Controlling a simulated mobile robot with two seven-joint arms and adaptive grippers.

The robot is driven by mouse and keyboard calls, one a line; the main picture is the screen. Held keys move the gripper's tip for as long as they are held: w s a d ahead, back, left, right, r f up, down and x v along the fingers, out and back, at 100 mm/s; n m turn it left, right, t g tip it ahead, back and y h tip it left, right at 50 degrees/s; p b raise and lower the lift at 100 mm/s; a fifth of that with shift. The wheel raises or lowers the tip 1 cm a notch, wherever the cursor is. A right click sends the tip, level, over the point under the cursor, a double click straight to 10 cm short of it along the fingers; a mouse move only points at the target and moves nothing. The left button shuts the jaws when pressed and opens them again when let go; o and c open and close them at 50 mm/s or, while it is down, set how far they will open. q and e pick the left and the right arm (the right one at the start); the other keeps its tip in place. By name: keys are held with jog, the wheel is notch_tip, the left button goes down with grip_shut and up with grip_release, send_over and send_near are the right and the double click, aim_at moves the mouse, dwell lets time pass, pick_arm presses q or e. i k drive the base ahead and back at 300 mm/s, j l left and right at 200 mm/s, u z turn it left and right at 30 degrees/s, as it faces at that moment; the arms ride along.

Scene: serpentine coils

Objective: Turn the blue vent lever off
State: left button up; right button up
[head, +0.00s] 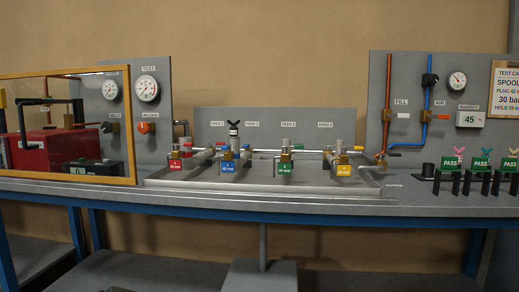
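One blue lever (394,155) sticks out to the right, roughly level, from a brass valve (383,162) low at the left edge of the right grey panel. A white lever (404,115) points right under the FILL label. Neither of my grippers is in view.
A long grey bench carries a tray (270,189) with several tagged coils and valves. A framed clear guard (68,70) covers a red pump (45,147) at left. The bench's front edge is clear.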

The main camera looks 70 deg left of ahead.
aim_at(227, 147)
jog(key=u, duration=2.4)
jog(key=i+j+z, duration=0.1)
jog(key=z, duration=0.3)
jog(key=i+j+z, duration=0.15)
jog(key=i+z, duration=0.25)
jog(key=k, duration=0.1)
